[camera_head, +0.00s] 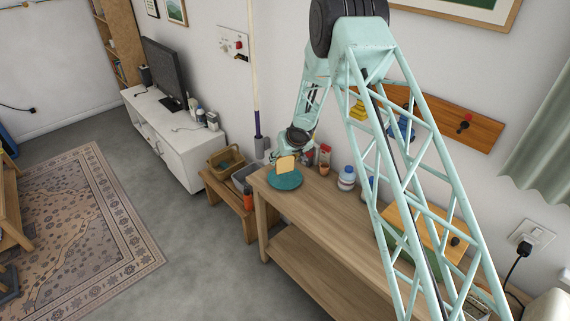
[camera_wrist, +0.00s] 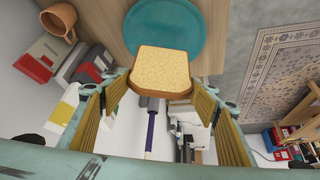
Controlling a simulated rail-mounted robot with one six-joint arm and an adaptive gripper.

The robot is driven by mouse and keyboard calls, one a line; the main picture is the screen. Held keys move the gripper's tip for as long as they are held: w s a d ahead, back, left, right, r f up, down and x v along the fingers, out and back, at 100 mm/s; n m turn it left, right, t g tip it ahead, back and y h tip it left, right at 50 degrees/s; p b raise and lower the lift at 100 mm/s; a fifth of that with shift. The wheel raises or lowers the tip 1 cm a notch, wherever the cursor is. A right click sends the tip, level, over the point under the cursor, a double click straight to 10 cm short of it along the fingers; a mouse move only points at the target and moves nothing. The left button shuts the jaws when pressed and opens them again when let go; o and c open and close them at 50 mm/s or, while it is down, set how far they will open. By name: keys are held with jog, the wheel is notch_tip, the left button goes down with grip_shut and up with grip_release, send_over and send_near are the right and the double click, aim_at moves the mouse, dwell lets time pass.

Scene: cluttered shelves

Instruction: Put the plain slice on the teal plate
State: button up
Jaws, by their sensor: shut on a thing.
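The plain slice (camera_head: 285,165) is a pale yellow piece of bread with a brown crust. It also shows in the wrist view (camera_wrist: 162,70), between the yellow finger pads. My gripper (camera_head: 283,154) is shut on it, and its fingers show in the wrist view (camera_wrist: 160,92). The slice is over the plate's rim side and appears tilted. I cannot tell whether it touches the plate.
A blue-capped white jar (camera_head: 346,178) and a small brown pot (camera_head: 325,169) stand to the right of the plate on the wooden table (camera_head: 320,212). A low bench with baskets (camera_head: 228,160) stands to the left. An orange bottle (camera_head: 248,198) stands on it.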

aim_at(286, 162)
jog(key=shift+w, duration=0.15)
jog(key=shift+f+b, duration=1.1)
jog(key=shift+f, duration=0.65)
jog(key=shift+f, duration=0.15)
jog(key=o, duration=0.8)
jog(key=shift+r, duration=0.25)
jog(key=v, duration=1.1)
jog(key=shift+r+p, duration=0.35)
jog(key=shift+d, duration=0.15)
